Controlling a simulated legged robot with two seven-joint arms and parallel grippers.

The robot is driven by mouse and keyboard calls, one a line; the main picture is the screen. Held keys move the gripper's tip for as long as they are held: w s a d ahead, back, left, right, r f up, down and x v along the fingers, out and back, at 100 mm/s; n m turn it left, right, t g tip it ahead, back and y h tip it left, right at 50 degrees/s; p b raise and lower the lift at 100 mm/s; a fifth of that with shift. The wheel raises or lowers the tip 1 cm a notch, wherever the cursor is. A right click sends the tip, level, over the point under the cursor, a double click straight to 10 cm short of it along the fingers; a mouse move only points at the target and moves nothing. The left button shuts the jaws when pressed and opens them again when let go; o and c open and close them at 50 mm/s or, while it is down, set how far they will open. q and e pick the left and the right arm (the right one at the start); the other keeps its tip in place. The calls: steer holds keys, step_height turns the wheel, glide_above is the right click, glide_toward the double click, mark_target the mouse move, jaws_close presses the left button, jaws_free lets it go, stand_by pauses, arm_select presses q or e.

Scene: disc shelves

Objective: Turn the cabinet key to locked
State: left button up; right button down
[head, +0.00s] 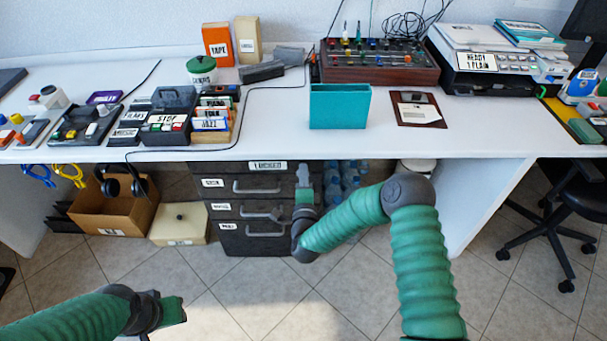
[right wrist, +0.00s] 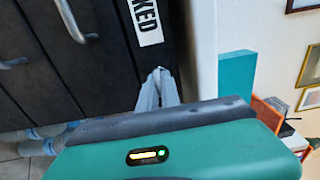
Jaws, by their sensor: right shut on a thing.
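The dark drawer cabinet (head: 222,188) stands under the white table, its drawers shut. A white label (head: 267,165) on its top strip seems to read LOCKED; its end, "KED", shows in the right wrist view (right wrist: 145,22). My right gripper (head: 304,168) is at the cabinet's upper right front. In the right wrist view its fingers (right wrist: 161,76) are shut close to the top strip, beside the label. The cabinet key is hidden between the fingertips, so its angle cannot be told. My left gripper (head: 178,311) is low at the front left, away from the cabinet; its fingers are unclear.
The table edge (head: 380,155) overhangs the cabinet. A teal box (head: 340,106) stands on the table above my right gripper. Water bottles (head: 345,180) stand right of the cabinet. A cardboard box (head: 112,212) and a beige box (head: 180,225) are on the floor to its left.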

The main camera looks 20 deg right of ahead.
steer(key=shift+s+f, duration=0.1)
steer(key=shift+f, duration=0.2)
steer(key=c, duration=1.6)
jaws_free()
steer(key=shift+o, duration=0.2)
steer(key=shift+r, duration=0.1)
steer(key=shift+r, duration=0.1)
steer(key=shift+s+a, duration=0.1)
steer(key=shift+s, duration=0.15)
steer(key=b+v, duration=0.1)
steer(key=v, duration=1.5)
steer(key=shift+s, duration=0.1)
